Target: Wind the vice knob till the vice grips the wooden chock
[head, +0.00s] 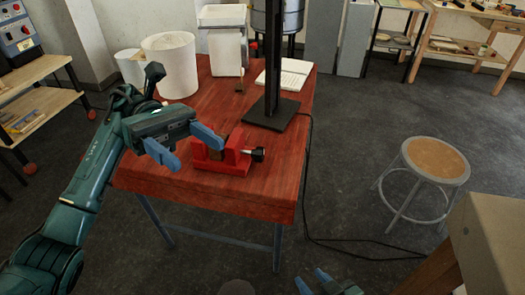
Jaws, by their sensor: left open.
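The red vice (222,163) sits on the red-brown table, near its front edge. Its black knob (259,154) sticks out to the right on a short metal screw. A brown piece that looks like the wooden chock (217,154) is between the jaws, partly hidden; I cannot tell whether both jaws touch it. My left gripper (185,146) is open and empty, its blue fingers spread just left of the vice, one finger overlapping its left jaw in the picture. My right gripper (313,281) is at the bottom edge, low and far from the vice, partly cut off.
A black post on a square base (271,115) stands behind the vice, with a cable running to the floor. White containers (171,66) and a notebook (287,75) are at the table's back. A stool (436,160) stands right; a box (492,235) is at lower right.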

